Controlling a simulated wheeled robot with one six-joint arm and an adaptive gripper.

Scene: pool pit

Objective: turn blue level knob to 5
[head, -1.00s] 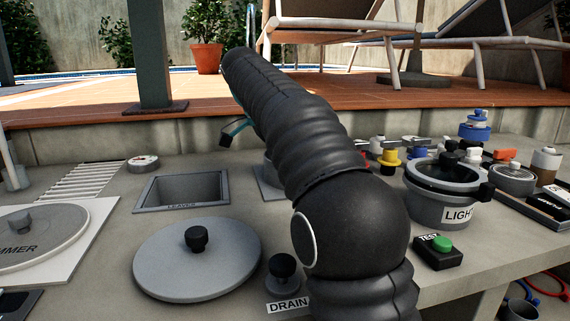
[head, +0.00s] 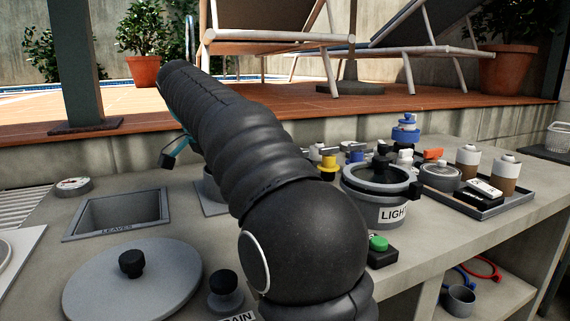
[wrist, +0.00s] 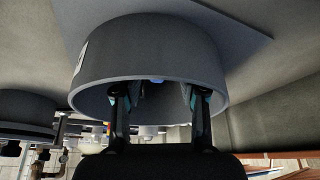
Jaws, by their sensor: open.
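A small patch of blue (wrist: 157,81) shows inside a wide grey cylindrical collar (wrist: 150,45) in the wrist view; it may be the blue level knob, but its shape and any numbers are hidden. My gripper (wrist: 158,95) is open, with its two dark, teal-marked fingers reaching into the collar's mouth on either side of the blue patch. I cannot tell whether they touch it. In the head view the grey collar (head: 209,186) stands on a square plate (head: 212,207), mostly hidden behind my arm. The fingertips are hidden there too.
An open LEAVES bin (head: 122,213), a round grey lid (head: 132,285) and a DRAIN knob (head: 225,290) lie left of my arm. A LIGHT pot (head: 368,207), a green TEST button (head: 378,243), valves and a tray (head: 500,207) stand to the right.

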